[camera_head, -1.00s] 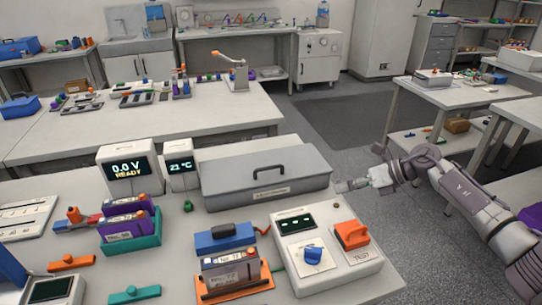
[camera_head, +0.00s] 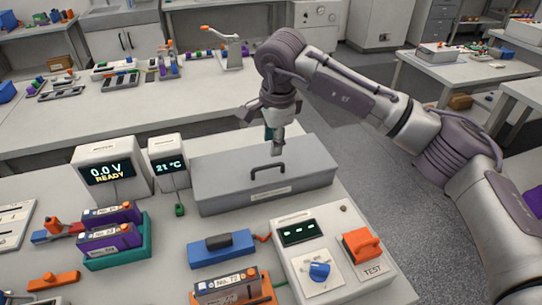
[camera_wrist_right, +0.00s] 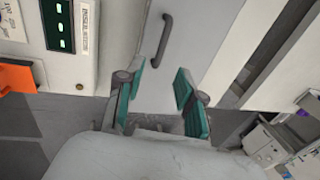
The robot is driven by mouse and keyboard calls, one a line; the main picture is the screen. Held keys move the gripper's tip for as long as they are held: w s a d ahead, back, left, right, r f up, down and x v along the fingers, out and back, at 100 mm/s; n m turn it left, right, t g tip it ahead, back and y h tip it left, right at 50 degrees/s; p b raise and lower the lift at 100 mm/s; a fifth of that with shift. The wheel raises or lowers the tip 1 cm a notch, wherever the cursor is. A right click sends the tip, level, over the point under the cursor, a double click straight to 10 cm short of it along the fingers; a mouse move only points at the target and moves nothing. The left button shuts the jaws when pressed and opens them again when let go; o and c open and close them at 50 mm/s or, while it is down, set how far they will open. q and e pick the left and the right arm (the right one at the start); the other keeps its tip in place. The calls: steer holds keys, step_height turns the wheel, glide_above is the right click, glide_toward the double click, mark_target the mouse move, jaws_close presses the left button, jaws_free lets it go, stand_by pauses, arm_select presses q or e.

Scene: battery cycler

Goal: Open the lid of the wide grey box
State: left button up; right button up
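The wide grey box (camera_head: 225,195) stands on the near table, its lid shut. A dark bar handle (camera_head: 267,170) stands up from the lid, and a pale label is on the front. In the right wrist view the lid (camera_wrist_right: 150,90) lies beyond my fingers with the handle (camera_wrist_right: 161,42) ahead of them. My right gripper (camera_head: 277,148) is above the lid, just behind and right of the handle in the head view. The wrist view shows its teal-padded fingers (camera_wrist_right: 159,68) apart with nothing between them. My left gripper is out of view.
Two displays (camera_head: 110,172) stand left of the box. In front are a battery holder with a blue block (camera_head: 222,245) and a test unit (camera_head: 297,232) with an orange switch (camera_head: 361,243). Another table (camera_head: 140,105) lies behind, and floor is open on the right.

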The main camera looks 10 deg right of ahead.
mark_target(271, 165)
steer(key=f, duration=0.2)
steer(key=w+f+p, duration=0.1)
steer(key=f, duration=0.4)
steer(key=shift+w+a, duration=0.15)
steer(key=shift+w, duration=0.1)
steer(key=shift+w+f, duration=0.1)
steer(key=shift+f, duration=0.3)
steer(key=shift+c, duration=0.3)
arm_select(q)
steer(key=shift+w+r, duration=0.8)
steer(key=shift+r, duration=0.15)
arm_select(e)
jaws_close()
